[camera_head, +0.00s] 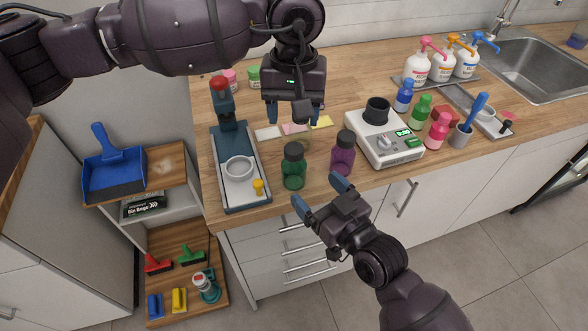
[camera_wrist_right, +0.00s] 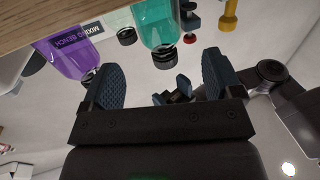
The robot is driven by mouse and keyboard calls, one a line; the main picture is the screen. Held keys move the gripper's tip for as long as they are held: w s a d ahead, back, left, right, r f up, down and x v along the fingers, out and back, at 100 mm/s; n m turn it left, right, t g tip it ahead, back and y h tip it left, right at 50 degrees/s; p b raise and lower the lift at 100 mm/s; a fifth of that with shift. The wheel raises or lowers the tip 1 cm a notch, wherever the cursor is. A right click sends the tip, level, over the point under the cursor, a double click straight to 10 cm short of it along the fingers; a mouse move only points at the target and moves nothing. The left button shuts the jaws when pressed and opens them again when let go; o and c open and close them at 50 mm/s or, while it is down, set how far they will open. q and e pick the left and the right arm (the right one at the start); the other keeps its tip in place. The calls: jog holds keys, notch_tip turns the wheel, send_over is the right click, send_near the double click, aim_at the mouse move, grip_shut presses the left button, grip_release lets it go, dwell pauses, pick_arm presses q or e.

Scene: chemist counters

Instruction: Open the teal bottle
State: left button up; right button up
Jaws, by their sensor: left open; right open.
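The teal bottle (camera_head: 293,170), with a dark cap, stands upright near the counter's front edge in the head view. It also shows upside down at the top of the right wrist view (camera_wrist_right: 158,20), with its black cap visible. My left gripper (camera_head: 295,113) is open and empty, pointing down above the counter, behind the bottle and apart from it. My right gripper (camera_head: 320,195) is open and empty in front of the counter edge, fingers toward the counter. In the right wrist view its fingers (camera_wrist_right: 160,78) are spread, with the bottle beyond them and nothing between them.
A purple bottle (camera_head: 342,158) stands just right of the teal one. A blue-grey stand with a tray and white ring (camera_head: 240,168) is close on the left. A white scale device (camera_head: 385,145) and blue, green and pink bottles (camera_head: 437,130) are to the right.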

aim_at(301, 174)
jog(key=x, duration=0.8)
jog(key=shift+w+a, duration=0.1)
jog(key=shift+w, duration=0.15)
jog(key=shift+c, duration=0.3)
grip_shut()
pick_arm(q)
jog(key=m, duration=0.8)
jog(key=shift+m, duration=0.4)
jog(key=shift+f, duration=4.05)
